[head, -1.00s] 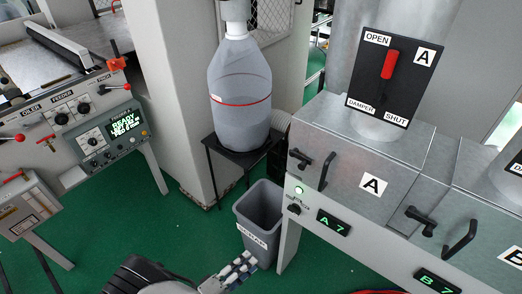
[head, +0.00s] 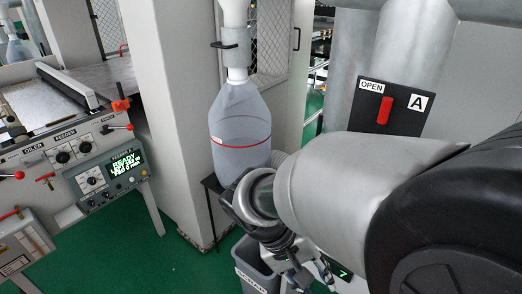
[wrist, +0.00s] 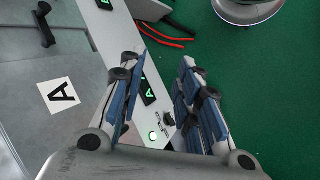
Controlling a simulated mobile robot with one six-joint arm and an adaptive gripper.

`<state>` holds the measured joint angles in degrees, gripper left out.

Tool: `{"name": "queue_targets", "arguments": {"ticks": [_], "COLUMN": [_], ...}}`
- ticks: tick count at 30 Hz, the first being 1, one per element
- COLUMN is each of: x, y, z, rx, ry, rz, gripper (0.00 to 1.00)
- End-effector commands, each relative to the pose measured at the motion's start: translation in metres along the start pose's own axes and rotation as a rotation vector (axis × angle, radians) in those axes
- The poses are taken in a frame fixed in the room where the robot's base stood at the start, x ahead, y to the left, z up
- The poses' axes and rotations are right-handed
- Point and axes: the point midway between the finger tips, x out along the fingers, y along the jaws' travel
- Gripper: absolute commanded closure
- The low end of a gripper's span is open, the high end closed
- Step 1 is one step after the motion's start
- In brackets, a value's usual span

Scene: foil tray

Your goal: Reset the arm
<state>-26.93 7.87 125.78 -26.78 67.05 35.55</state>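My arm crosses the right half of the head view, with its wrist in front of the machine marked A. My gripper (head: 303,280) shows only partly at the bottom of that view. In the wrist view my gripper (wrist: 158,62) has its two blue-padded fingers spread apart with nothing between them. The machine's A label (wrist: 60,96) lies left of the fingers.
The damper plate (head: 402,112) has its red handle up near OPEN. The feeder console (head: 95,165) is at left. Red cables (wrist: 165,36) lie on the floor. Green floor at lower left is free.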

Motion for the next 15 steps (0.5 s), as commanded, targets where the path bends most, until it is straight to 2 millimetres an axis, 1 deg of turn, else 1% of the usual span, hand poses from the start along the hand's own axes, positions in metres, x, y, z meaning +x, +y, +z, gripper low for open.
{"name": "queue_targets", "arguments": {"ticks": [1, 6, 12, 15], "x": [-0.006, -0.023, -0.039, -0.046], "y": [0.013, 0.038, 0.054, 0.058], "z": [0.011, 0.044, 0.076, 0.086], "rx": [0.031, 0.093, 0.167, 0.194], "ry": [0.023, 0.124, 0.307, 0.393], "rz": [-0.068, -0.263, -0.420, -0.460], "gripper": [0.69, 0.69, 0.69, 0.69]}}
